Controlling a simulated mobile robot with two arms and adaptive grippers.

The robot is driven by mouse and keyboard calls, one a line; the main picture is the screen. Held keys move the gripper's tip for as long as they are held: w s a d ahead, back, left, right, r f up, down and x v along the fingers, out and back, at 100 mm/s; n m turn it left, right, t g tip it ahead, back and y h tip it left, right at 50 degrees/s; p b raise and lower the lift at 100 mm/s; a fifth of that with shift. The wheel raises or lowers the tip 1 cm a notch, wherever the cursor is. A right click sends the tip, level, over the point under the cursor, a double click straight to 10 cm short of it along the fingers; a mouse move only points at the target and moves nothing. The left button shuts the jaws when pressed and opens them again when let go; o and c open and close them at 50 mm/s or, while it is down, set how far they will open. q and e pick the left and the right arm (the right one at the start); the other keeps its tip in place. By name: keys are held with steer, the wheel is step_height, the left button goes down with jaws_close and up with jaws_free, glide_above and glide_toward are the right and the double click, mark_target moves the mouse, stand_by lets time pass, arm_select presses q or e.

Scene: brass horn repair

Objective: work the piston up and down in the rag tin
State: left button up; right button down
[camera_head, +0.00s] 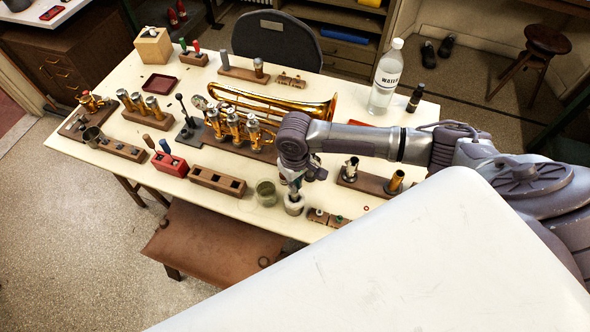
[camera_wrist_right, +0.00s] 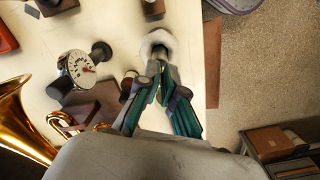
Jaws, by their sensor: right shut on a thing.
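My right gripper (camera_head: 293,186) reaches down over the front edge area of the cream table. The rag tin (camera_head: 294,207), a small tin with white rag at its mouth, stands directly below it. In the right wrist view the gripper (camera_wrist_right: 155,88) is shut on the piston, a slim grey piece mostly hidden by the fingers. The piston's lower end points into the white ring of the rag tin (camera_wrist_right: 151,40). How deep it sits inside I cannot tell. My left gripper is not in view.
A greenish glass jar (camera_head: 265,193) stands close left of the tin. The brass horn (camera_head: 285,103) lies behind. A wooden block with square holes (camera_head: 218,180) is left, small parts (camera_head: 328,217) are right. A dial gauge (camera_wrist_right: 76,68) shows in the wrist view. A water bottle (camera_head: 385,80) stands at the back.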

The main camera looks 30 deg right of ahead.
steer(key=shift+f+b, duration=0.5)
steer(key=shift+f, duration=1.2)
steer(key=shift+r+p, duration=1.8)
steer(key=shift+p, duration=0.55)
steer(key=shift+f, duration=0.1)
steer(key=shift+f+b, duration=0.85)
steer(key=shift+f, duration=0.95)
steer(key=shift+r+p, duration=1.25)
steer(key=shift+p, duration=0.15)
steer(key=shift+r, duration=0.65)
steer(key=shift+f, duration=0.1)
